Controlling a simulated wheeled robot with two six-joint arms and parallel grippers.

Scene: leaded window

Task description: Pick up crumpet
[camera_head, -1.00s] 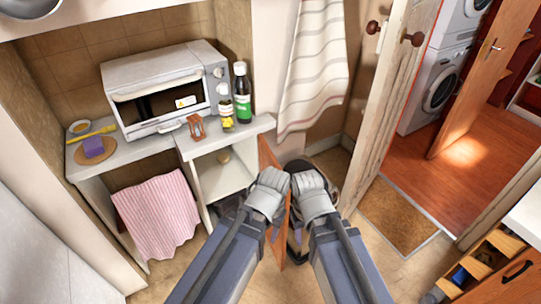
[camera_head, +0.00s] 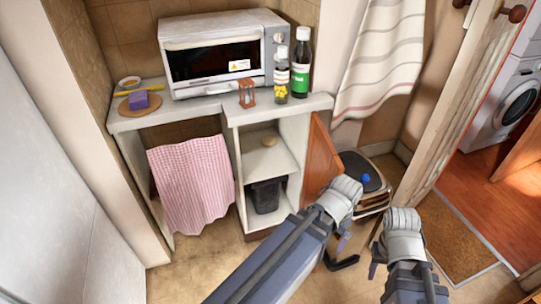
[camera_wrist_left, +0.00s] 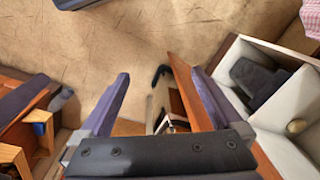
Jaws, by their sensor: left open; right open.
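The crumpet (camera_head: 269,141) looks like a small, round tan piece on the upper shelf of the open white cabinet (camera_head: 243,180), below the counter. It also shows in the left wrist view (camera_wrist_left: 296,126), at the right. My left gripper (camera_head: 345,222) is right of the cabinet, in front of its open wooden door (camera_head: 320,158), and away from the crumpet. In the left wrist view its fingers (camera_wrist_left: 160,98) are apart, with the door's edge showing between them near the right finger. My right gripper (camera_head: 388,258) is farther right, open and apart from everything.
A toaster oven (camera_head: 215,30), two bottles, an hourglass (camera_head: 247,94) and a board with a purple block (camera_head: 138,100) stand on the counter (camera_head: 180,112). A pink towel (camera_head: 192,185) hangs left of the cabinet. A dark bin (camera_head: 267,195) stands under the shelf.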

